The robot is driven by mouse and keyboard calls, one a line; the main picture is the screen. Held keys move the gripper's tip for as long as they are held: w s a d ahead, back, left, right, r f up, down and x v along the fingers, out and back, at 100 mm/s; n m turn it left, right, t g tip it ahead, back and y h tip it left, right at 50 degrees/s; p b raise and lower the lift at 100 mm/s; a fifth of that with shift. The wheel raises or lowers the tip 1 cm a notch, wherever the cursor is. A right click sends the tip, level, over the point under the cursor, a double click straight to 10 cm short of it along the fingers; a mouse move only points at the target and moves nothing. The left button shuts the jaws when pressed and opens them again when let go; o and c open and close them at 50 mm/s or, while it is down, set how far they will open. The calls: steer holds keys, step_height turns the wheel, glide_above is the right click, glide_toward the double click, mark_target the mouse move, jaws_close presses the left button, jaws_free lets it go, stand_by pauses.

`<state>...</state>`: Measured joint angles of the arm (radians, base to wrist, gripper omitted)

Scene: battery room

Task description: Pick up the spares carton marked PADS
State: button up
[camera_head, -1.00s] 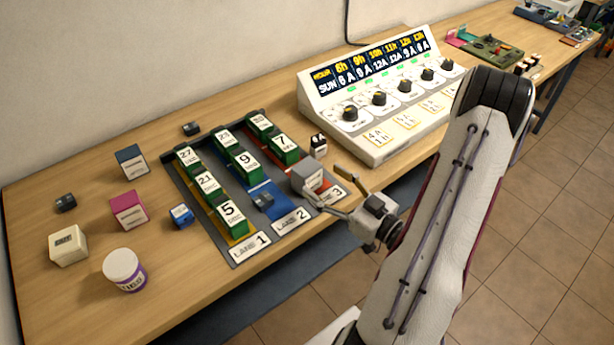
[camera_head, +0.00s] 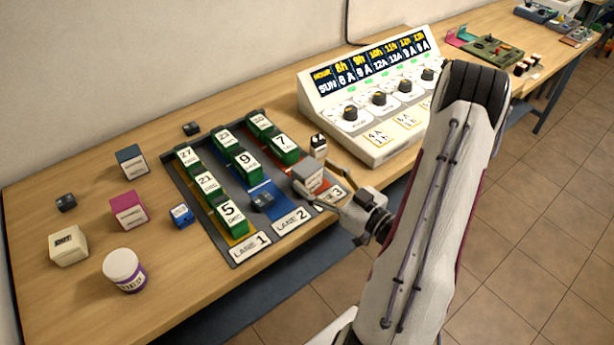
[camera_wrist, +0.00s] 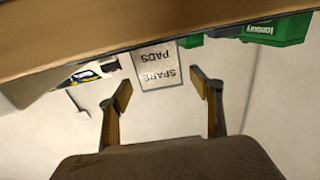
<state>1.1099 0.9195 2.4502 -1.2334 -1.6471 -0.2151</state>
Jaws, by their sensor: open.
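The spares carton is a small grey box with a white label (camera_head: 309,176), standing at the front end of lane 3 in the head view. In the wrist view its label reads SPARE PADS upside down (camera_wrist: 157,68). My gripper (camera_head: 317,184) is open at the carton's front side in the head view. In the wrist view the two fingertips (camera_wrist: 164,91) are spread, one to each side of the label, with gaps showing. Whether either finger touches the carton I cannot tell. The carton's far side is hidden.
The lane rack (camera_head: 243,262) holds several green numbered blocks left of the carton. A small black-and-white block (camera_head: 318,144) stands just behind it. The white console (camera_head: 375,155) is to the right. Loose boxes and a white tub (camera_head: 124,269) stand at the left.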

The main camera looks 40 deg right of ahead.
mark_target(305, 170)
steer(key=shift+w+a+f, duration=0.1)
steer(key=shift+w+a, duration=0.05)
steer(key=shift+w, duration=0.4)
steer(key=shift+w+a+f, duration=0.1)
steer(key=shift+w, duration=0.4)
steer(key=shift+w+a, duration=0.1)
steer(key=shift+w, duration=1.1)
steer(key=c, duration=1.4)
